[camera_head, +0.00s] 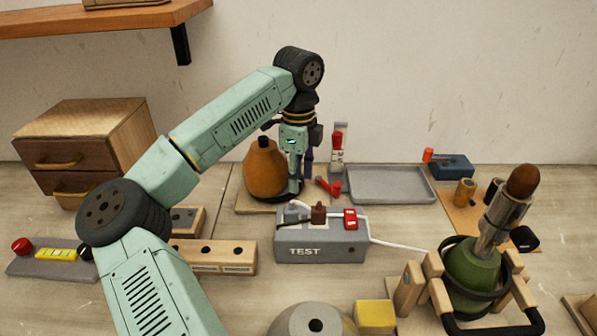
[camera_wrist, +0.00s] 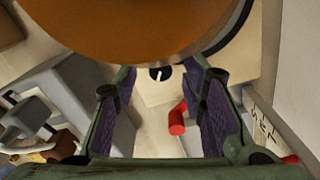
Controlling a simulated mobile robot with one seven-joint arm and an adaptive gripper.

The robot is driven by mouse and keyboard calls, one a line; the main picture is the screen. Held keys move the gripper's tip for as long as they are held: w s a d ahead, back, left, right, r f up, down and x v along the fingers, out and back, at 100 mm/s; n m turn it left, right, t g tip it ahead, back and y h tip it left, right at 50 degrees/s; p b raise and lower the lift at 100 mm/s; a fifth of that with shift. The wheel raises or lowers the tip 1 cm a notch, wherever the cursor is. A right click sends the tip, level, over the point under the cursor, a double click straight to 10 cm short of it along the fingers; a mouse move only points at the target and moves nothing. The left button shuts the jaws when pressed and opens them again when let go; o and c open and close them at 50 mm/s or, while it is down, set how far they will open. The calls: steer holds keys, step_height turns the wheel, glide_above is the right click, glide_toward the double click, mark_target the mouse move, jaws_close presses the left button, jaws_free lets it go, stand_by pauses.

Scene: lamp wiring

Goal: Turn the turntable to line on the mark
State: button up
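The turntable (camera_head: 258,197) is a dark disc on a pale wooden board (camera_head: 243,207), with a round orange lamp body (camera_head: 264,170) standing on it. In the wrist view the orange body (camera_wrist: 150,25) fills the top, with a dark rim (camera_wrist: 233,33) below it. A small black round spot with a white line (camera_wrist: 160,73) shows on the board close to the rim; I cannot tell whether this is the mark. My gripper (camera_head: 299,184) points down just right of the orange body. Its two fingers (camera_wrist: 160,88) are apart with nothing gripped between them.
A red cylinder (camera_wrist: 177,120) lies by the right finger; red pieces also show beside the board (camera_head: 333,187). The grey TEST box (camera_head: 320,243) stands in front. An empty grey tray (camera_head: 392,184) is to the right. A green lamp base (camera_head: 473,275) sits in a wooden cradle at right.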

steer(key=shift+f, duration=0.15)
steer(key=shift+c, duration=0.3)
jaws_close()
stand_by(0.6)
